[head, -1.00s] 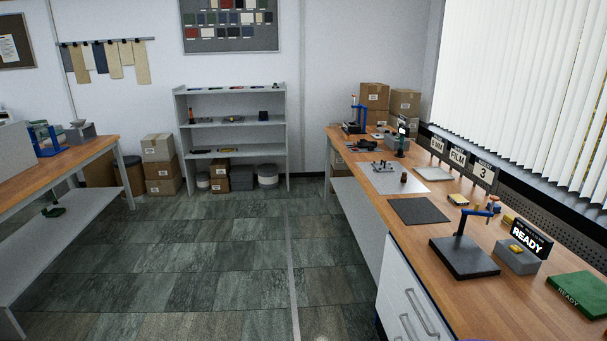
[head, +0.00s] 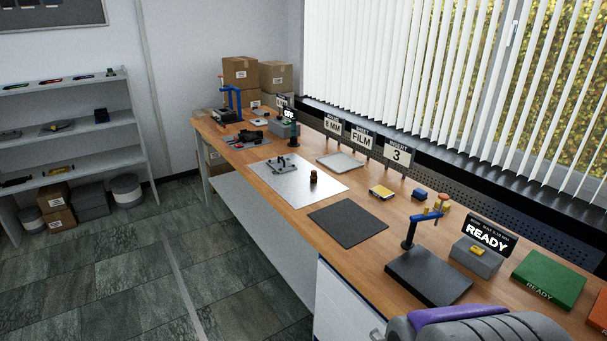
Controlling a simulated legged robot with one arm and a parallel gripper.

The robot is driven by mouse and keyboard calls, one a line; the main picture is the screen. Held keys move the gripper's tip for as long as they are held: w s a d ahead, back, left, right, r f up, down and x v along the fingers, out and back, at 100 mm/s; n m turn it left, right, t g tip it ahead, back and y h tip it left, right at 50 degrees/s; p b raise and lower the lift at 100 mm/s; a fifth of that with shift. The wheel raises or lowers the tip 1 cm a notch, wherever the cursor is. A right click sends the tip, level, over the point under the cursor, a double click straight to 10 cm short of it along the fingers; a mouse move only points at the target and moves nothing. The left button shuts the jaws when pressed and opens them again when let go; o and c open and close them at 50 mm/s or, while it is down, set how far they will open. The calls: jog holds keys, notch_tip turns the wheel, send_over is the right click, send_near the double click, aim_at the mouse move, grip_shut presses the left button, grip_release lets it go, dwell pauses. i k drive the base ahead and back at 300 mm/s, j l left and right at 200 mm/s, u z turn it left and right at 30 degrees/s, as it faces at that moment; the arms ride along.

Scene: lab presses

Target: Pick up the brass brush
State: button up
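I cannot pick out the brass brush for certain. A small yellow-orange item (head: 58,171) lies on a lower board of the grey shelf at the left, too small to identify. Small dark items (head: 252,137) lie on the far part of the wooden bench, also too small to name. A small brown upright piece (head: 313,177) stands on the bench's light metal plate (head: 320,192). My gripper is not in view; a grey and purple part of my own body shows at the bottom right.
The wooden bench (head: 300,213) runs along the window with a dark mat (head: 348,222), a blue-armed press (head: 428,272), a READY display (head: 487,238) and a green pad (head: 549,279). Cardboard boxes (head: 241,73) stand at its far end. The floor (head: 105,265) left of the bench is clear.

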aim_at(314, 177)
jog(key=i+j+z, duration=0.15)
jog(key=i+j, duration=0.2)
jog(key=i+j+z, duration=0.15)
jog(key=i+j, duration=0.25)
jog(key=i, duration=0.15)
jog(key=i+j+z, duration=0.15)
jog(key=i+j, duration=0.3)
jog(key=i+j+z, duration=0.15)
jog(key=i+j, duration=0.25)
jog(key=i+j+z, duration=0.15)
jog(key=i+j, duration=0.2)
jog(key=j, duration=0.25)
jog(key=i+j+z, duration=0.1)
jog(key=i+j, duration=0.25)
jog(key=j, duration=0.2)
